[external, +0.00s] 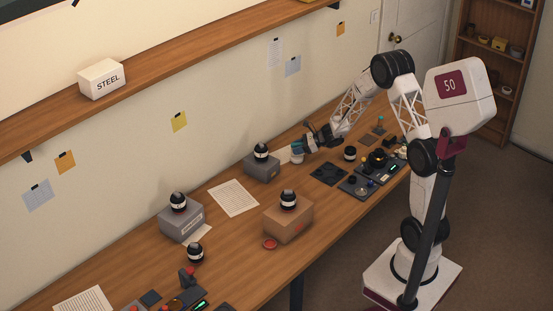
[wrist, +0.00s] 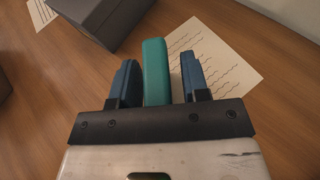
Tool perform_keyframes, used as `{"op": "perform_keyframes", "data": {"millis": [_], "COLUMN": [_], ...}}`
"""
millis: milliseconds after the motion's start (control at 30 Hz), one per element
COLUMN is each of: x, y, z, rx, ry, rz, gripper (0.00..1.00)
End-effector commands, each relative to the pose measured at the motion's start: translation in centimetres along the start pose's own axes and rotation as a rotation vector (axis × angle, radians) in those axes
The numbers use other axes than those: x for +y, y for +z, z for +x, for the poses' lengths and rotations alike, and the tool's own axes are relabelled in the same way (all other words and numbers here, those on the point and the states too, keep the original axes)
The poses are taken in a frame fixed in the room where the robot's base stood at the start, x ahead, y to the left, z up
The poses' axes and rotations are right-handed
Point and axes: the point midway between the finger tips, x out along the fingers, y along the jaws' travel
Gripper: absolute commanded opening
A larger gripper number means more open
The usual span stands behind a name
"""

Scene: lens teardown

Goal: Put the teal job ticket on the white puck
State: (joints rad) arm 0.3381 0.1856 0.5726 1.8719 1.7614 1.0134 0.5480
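The teal job ticket (wrist: 156,72) stands as an upright slab between the two blue fingers of my gripper (wrist: 158,80) in the wrist view. It reaches past the fingertips. A gap shows between it and the right finger; on the left, it lies close along the finger, and I cannot tell whether they touch. The fingers are apart. In the external view my gripper (external: 308,143) is low over the back of the bench, right of a grey box. A small pale thing (external: 297,153) shows beneath it, too small to identify as the white puck.
The grey box (external: 262,167) with a black-and-white lens (external: 261,151) stands close to my gripper. A written sheet (wrist: 212,58) lies beneath the fingers. A dark tray (external: 329,174) and a cluttered dark panel (external: 358,187) lie to the right. A brown box (external: 288,221) stands nearer the front.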

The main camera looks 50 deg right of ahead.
Motion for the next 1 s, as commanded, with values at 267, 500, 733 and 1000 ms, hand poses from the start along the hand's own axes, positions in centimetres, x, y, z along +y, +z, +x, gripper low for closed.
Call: {"op": "perform_keyframes", "data": {"millis": [267, 500, 733, 1000], "x": [0.0, 0.0, -0.1, -0.1], "y": [0.0, 0.3, 0.3, 0.3], "z": [0.0, -0.5, -2.7, -6.8], "rx": [0.000, 0.000, 0.000, -0.001], "ry": [0.000, -0.001, -0.002, -0.003], "rz": [0.000, 0.000, 0.000, 0.000], "gripper": [0.46, 0.46, 0.46, 0.46]}}
